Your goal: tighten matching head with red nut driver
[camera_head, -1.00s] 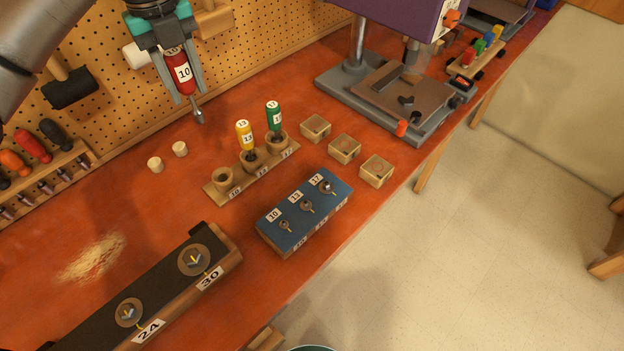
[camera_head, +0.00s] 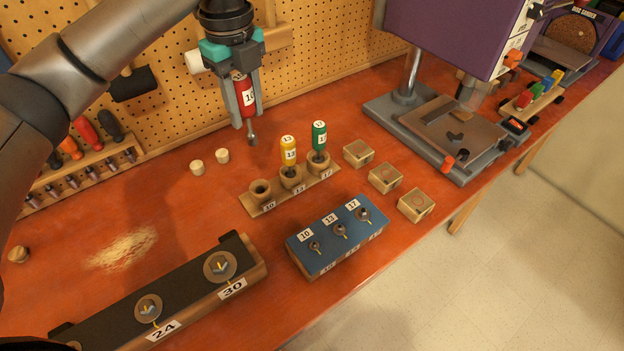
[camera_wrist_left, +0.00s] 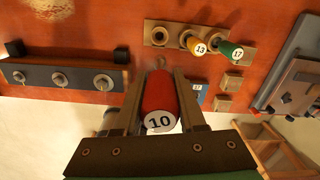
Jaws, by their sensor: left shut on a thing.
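My left gripper (camera_head: 244,106) is shut on the red nut driver (camera_head: 246,94), labelled 10, and holds it upright, tip down, above the bench. The red driver also shows in the left wrist view (camera_wrist_left: 160,101), between the two fingers. A blue block (camera_head: 324,253) carries three bolt heads: the 10 head (camera_head: 315,246), the 13 head (camera_head: 340,230) and the 17 head (camera_head: 363,214). A wooden holder (camera_head: 253,204) has an empty 10 cup (camera_head: 260,189), with the yellow driver (camera_head: 289,151) and the green driver (camera_head: 319,136) in the other cups. My right gripper is not in view.
A dark rail (camera_head: 105,320) with heads marked 24 and 30 lies at front left. Small wooden boxes (camera_head: 385,177) stand right of the holder, before a drill press (camera_head: 430,139). Two wooden plugs (camera_head: 197,167) lie left of the holder.

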